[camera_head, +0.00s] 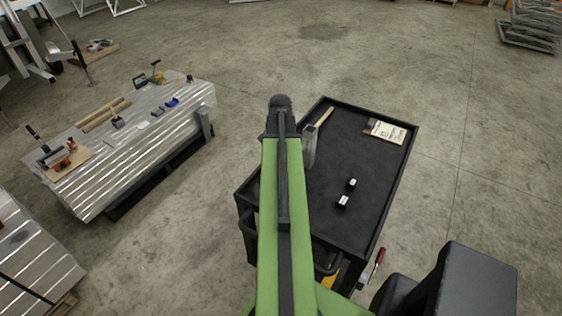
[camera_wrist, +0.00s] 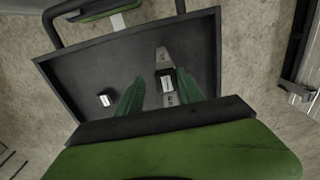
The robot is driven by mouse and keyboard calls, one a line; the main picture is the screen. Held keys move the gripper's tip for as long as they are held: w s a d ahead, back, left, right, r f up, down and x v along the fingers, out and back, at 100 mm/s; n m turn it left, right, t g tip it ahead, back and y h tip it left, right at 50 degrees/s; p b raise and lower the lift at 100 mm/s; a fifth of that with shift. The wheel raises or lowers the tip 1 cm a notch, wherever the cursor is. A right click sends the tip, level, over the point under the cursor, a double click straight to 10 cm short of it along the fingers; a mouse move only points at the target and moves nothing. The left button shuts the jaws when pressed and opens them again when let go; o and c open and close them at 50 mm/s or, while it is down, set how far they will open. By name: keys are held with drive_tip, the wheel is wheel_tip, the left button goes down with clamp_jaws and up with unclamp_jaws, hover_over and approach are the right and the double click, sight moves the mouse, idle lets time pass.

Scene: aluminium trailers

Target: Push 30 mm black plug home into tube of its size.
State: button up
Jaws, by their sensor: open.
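Two small black plugs with white faces lie on the black cart top: one (camera_head: 352,183) farther back, the other (camera_head: 342,201) nearer. The other plug (camera_wrist: 105,98) lies left of the fingers. I cannot read sizes, so I cannot tell which is 30 mm. My gripper is open over the cart, with nothing visibly held. In the head view my arm hides the fingers. I cannot make out a matching tube.
The black cart (camera_head: 318,222) has a raised rim. At left, a ribbed aluminium bench (camera_head: 150,145) carries clamps and small tools. Concrete floor separates them.

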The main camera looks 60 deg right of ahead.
drive_tip(key=shift+a+f, duration=0.1)
drive_tip(key=shift+f, duration=0.05)
drive_tip(key=shift+w+r+p, duration=0.15)
drive_tip(key=shift+r+p, duration=0.3)
drive_tip(key=shift+p, duration=0.1)
wheel_tip(320, 180, up, 11)
drive_tip(key=p, duration=1.1)
drive_tip(key=shift+s+r, duration=0.2)
